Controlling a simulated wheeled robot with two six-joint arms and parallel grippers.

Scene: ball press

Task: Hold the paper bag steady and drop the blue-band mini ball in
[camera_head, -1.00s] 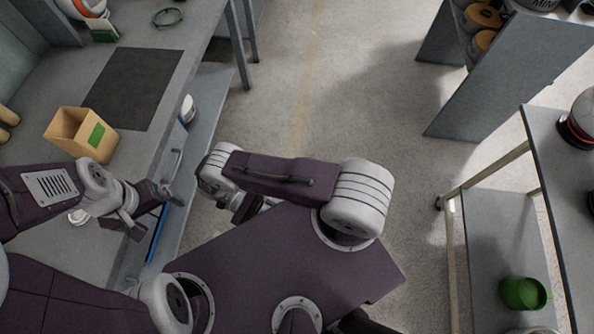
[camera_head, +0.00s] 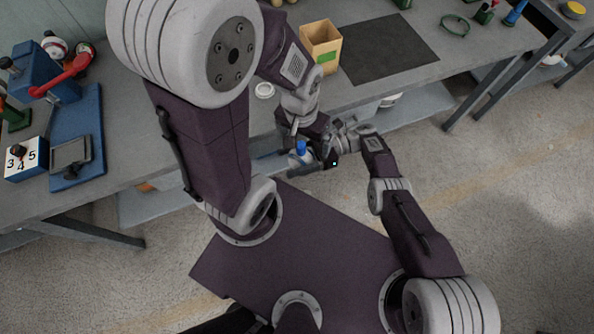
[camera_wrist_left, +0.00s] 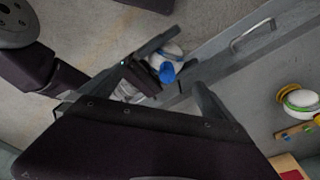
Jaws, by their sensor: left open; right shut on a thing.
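The paper bag (camera_head: 318,47) stands upright and open-topped on the bench, with a green patch on its side. The white mini ball with blue on it (camera_head: 299,157) is held in front of the bench edge by my right gripper (camera_head: 318,162). The ball also shows in the left wrist view (camera_wrist_left: 168,62), near the spread fingers of my left gripper (camera_wrist_left: 188,60). My left gripper (camera_head: 308,136) is open, just above and beside the ball in the head view. I cannot tell if its fingers touch the ball. The arms partly hide both grippers' jaws.
A dark mat (camera_head: 385,50) lies right of the bag. A white round thing (camera_head: 264,90) lies on the bench front. A blue press with a red lever (camera_head: 62,80) and a number block (camera_head: 27,158) stand at left. A drawer handle (camera_wrist_left: 252,36) is below the bench edge.

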